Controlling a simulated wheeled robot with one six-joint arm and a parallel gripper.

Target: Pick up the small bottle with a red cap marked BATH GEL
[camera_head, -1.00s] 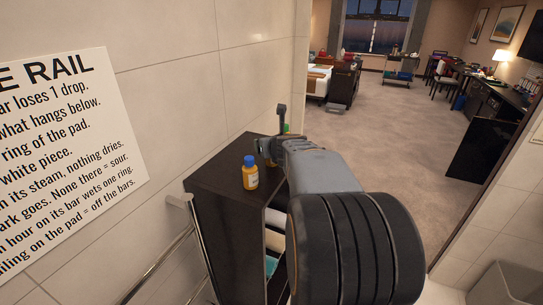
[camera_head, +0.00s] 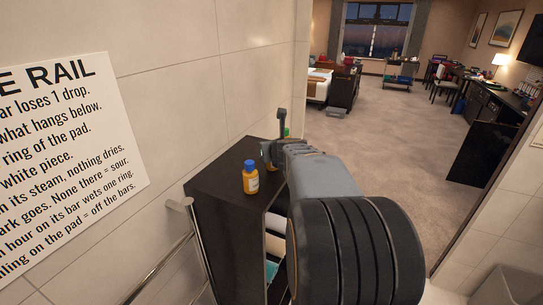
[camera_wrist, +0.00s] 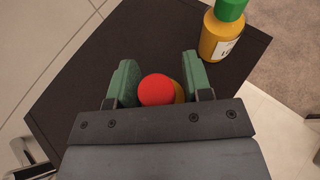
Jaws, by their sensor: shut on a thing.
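A small yellow-orange bottle with a red cap (camera_wrist: 157,90) stands between the green fingers of my gripper (camera_wrist: 160,78) in the wrist view. My gripper is shut on this bottle. I look down on its cap, and its label is hidden, so I cannot read any marking. In the head view my gripper (camera_head: 270,152) is over the far part of the dark cabinet top (camera_head: 225,172), and my own arm hides most of the bottle. I cannot tell whether the bottle still touches the top.
A yellow bottle with a green cap (camera_wrist: 222,35) stands just beyond my right finger. A yellow bottle with a blue cap (camera_head: 250,178) stands nearer on the cabinet. The tiled wall (camera_head: 180,100) and a metal rail (camera_head: 178,240) are close on the left.

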